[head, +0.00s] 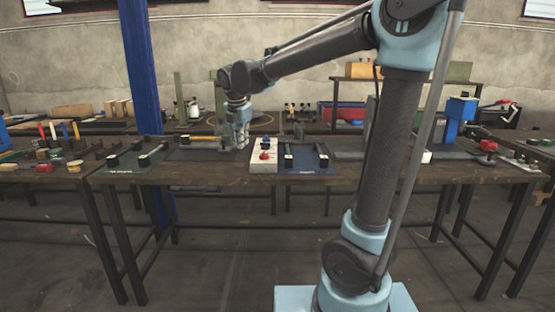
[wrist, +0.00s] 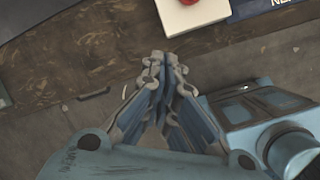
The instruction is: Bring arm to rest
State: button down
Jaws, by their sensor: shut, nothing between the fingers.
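My arm is a grey and light-blue linkage, bent out over the workbench (head: 210,172) in the head view. My gripper (head: 243,143) hangs downward at the end of the arm, over the front part of the bench, just left of the white board with a red object. In the wrist view my gripper (wrist: 162,62) has its fingertips together and holds nothing. Below it in that view are the bench's front edge and the floor.
A white board (head: 263,160) with a red piece (head: 265,155) sits beside a dark blue tray (head: 303,163). A green mat (head: 133,162) lies left. A blue post (head: 141,70) stands behind the bench. A red bin (head: 345,112) stands farther back. Floor before the bench is clear.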

jog(key=s+d+f+m, duration=0.2)
jog(key=s+d+m, duration=0.1)
jog(key=d+m, duration=0.3)
jog(key=s+d+f+m+g, duration=0.1)
jog(key=s+d+f+m, duration=0.2)
jog(key=d, duration=0.5)
jog(key=s+d+f+m, duration=0.1)
jog(key=s+d+m, duration=0.35)
jog(key=d, duration=0.25)
jog(key=s+d+f+m, duration=1.1)
jog(key=s+f+m, duration=0.2)
jog(key=s+m, duration=0.2)
jog(key=shift+s+f+m+g, duration=0.25)
jog(key=shift+f+m+g, duration=0.05)
jog(key=shift+f+m, duration=0.05)
jog(key=shift+a, duration=0.1)
jog(key=shift+w+f, duration=0.2)
jog(key=shift+w, duration=0.25)
jog(key=c, duration=2.4)
grip_release()
